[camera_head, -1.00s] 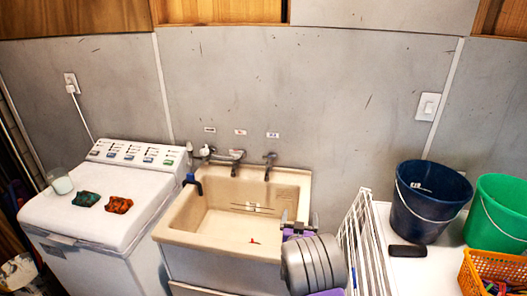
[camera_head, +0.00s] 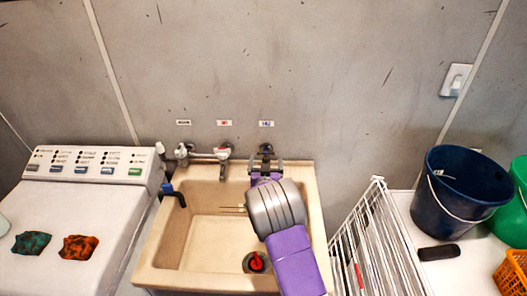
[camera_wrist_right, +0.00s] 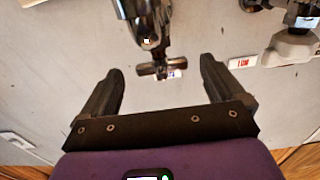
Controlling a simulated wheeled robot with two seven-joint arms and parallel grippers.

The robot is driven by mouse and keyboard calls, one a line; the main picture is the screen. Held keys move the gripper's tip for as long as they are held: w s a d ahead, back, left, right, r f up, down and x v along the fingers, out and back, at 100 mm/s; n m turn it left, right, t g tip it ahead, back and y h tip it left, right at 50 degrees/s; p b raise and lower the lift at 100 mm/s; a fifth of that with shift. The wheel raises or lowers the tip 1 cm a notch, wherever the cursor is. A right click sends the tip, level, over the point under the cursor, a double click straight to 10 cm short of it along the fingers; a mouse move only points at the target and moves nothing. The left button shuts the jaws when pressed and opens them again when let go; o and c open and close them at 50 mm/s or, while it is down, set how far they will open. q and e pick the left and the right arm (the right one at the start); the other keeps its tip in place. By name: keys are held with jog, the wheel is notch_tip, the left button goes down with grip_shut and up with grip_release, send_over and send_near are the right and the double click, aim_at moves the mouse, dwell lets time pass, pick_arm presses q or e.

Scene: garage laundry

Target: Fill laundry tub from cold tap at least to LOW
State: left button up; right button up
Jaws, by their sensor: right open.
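The cream laundry tub (camera_head: 197,236) stands in the middle of the head view, with dark marks (camera_head: 233,209) on its inner back wall. I see no water in it. A red piece (camera_head: 257,262) sits at a dark ring in its floor. The cold tap (camera_head: 266,150) is on the wall under a blue-lettered label and is partly hidden by my right gripper (camera_head: 265,164). In the right wrist view the tap's cross handle (camera_wrist_right: 158,69) lies between the open, apart fingers of that gripper (camera_wrist_right: 161,72). No flow shows. My left gripper is out of view.
A mixer tap (camera_head: 222,153) under a red label and a blue-handled dark tap (camera_head: 174,192) are left of my arm. The washing machine (camera_head: 110,205) stands left. A white rack (camera_head: 375,240), a blue bucket (camera_head: 452,195) and a green bucket (camera_head: 519,180) are right.

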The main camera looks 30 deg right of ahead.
aim_at(266, 154)
jog(key=shift+x, duration=2.5)
jog(key=shift+f, duration=0.1)
jog(key=shift+c, duration=0.2)
jog(key=c, duration=0.9)
